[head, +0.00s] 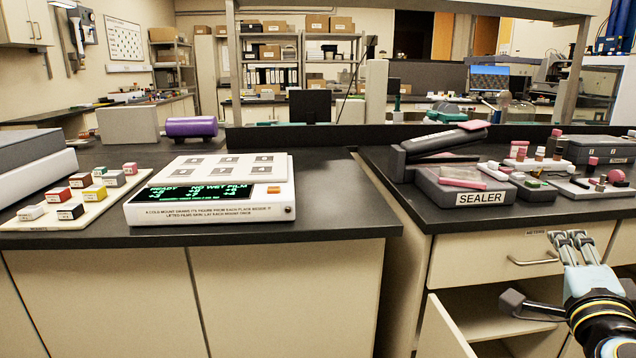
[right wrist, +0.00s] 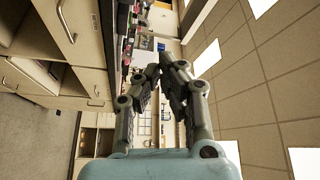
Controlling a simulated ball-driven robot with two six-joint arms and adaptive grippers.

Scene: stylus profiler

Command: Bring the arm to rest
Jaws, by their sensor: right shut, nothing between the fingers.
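My right gripper (head: 569,238) is at the lower right in the head view, in front of the drawers and below the right counter's top. Its fingers point up and away, shut with nothing between them. In the right wrist view the fingers of the right gripper (right wrist: 162,75) converge at their tips, and the picture is turned on its side. My left gripper is not in the head view.
An open cabinet door (head: 445,330) stands out below the right counter, near my right arm. The sealer (head: 440,190) and small items stand on that counter. A white panel device (head: 210,208) sits on the left counter. A gap separates the counters.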

